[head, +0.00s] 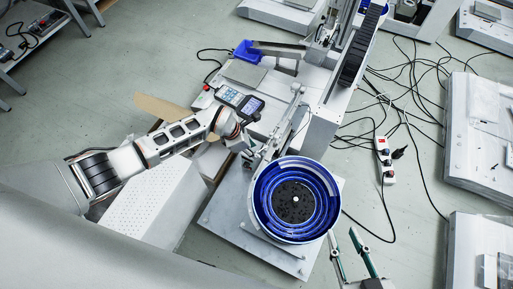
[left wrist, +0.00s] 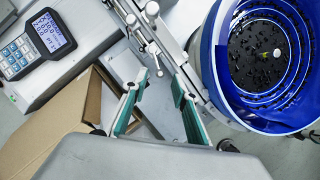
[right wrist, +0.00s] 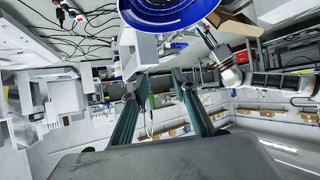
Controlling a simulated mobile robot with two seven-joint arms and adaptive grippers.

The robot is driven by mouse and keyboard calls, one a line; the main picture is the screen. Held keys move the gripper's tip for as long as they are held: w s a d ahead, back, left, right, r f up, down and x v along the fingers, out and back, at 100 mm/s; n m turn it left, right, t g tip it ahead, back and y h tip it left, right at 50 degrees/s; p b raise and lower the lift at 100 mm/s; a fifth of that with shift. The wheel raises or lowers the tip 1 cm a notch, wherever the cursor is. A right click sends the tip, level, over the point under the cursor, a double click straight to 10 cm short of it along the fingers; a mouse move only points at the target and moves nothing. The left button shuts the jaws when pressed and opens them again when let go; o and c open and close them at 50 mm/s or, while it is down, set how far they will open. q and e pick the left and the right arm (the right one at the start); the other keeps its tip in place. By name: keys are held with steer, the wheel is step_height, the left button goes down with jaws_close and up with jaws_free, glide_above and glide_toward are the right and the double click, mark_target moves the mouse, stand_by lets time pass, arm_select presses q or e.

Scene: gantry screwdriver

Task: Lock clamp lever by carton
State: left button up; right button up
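In the left wrist view, a silvery clamp lever (left wrist: 152,50) with a ball end stands on the rail mechanism just beyond my left fingertips. The open brown carton (left wrist: 62,130) lies to its left; its brown flap also shows in the head view (head: 160,108). My left gripper (left wrist: 155,87) is open, its green-padded fingers apart with nothing held between them. In the head view, the left gripper (head: 252,150) is beside the feeder's rail and partly hidden by its own wrist. My right gripper (head: 352,256) is open and empty at the lower right; its parted fingers show in the right wrist view (right wrist: 160,78).
The blue bowl feeder (head: 296,200) with dark small parts stands right of my left gripper. A handheld controller with a lit display (head: 240,102) lies behind it. Cables and a white power strip (head: 384,158) lie on the floor to the right.

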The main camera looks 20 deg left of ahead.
arm_select(q)
steer(key=shift+b+x, duration=0.3)
steer(key=shift+x, duration=0.65)
arm_select(e)
steer(key=shift+w+a+r, duration=0.5)
steer(key=shift+w+r, duration=0.1)
steer(key=shift+r, duration=0.25)
arm_select(q)
steer(key=shift+w, duration=0.1)
